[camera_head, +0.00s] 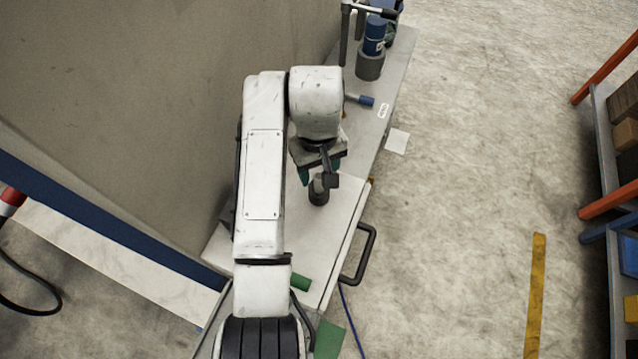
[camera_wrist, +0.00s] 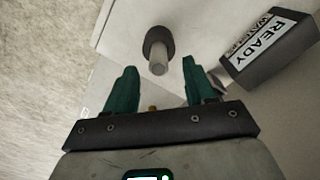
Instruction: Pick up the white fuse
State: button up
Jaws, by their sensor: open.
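In the wrist view, a short pale grey-white cylinder (camera_wrist: 158,66) stands out of a dark round collar (camera_wrist: 157,42) on a light surface. It is the only thing there that could be the white fuse, but I cannot be sure. My gripper (camera_wrist: 159,70) has its two teal fingers apart, with the pale cylinder showing in the gap between the fingertips. Nothing is held. In the head view, my gripper (camera_head: 322,170) hangs over the light bench, beside a small dark round piece (camera_head: 318,197). My wrist partly hides that area.
A dark box with a READY label (camera_wrist: 262,48) stands right of the fingers in the wrist view. In the head view, a blue cylinder (camera_head: 374,40) and a blue-tipped tool (camera_head: 365,101) are farther back.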

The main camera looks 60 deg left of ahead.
aim_at(319, 176)
jog(key=shift+w+f+p, duration=0.1)
jog(key=shift+f+p, duration=0.2)
jog(key=shift+f, duration=2.1)
jog(key=shift+c, duration=0.2)
grip_shut()
